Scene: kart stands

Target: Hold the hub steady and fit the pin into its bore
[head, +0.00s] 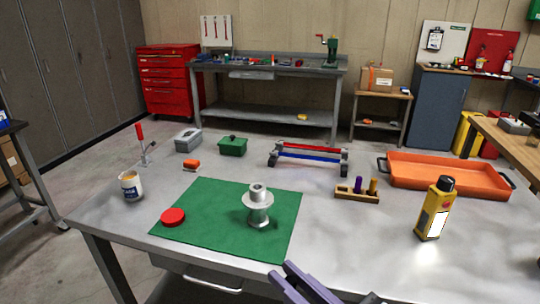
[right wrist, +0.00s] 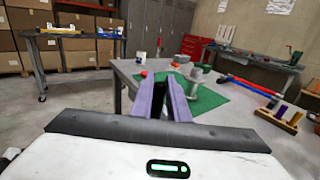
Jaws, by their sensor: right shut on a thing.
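The hub (head: 258,211), a silver flanged spool with a round opening on top, stands upright on the green mat (head: 200,210). It also shows in the right wrist view (right wrist: 195,76), beyond the fingers. A wooden holder (head: 352,194) to its right carries a purple pin (head: 358,185) and a brass-coloured pin (head: 373,186), both upright. My right gripper (head: 279,269), with purple fingers, is at the mat's front edge, nearer to me than the hub and apart from it. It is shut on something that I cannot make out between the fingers. My left gripper is out of view.
A red lid (head: 173,217) lies on the mat. Behind are a green box (head: 232,148), a red-and-blue-barred stand (head: 308,151) and an orange tray (head: 450,176).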

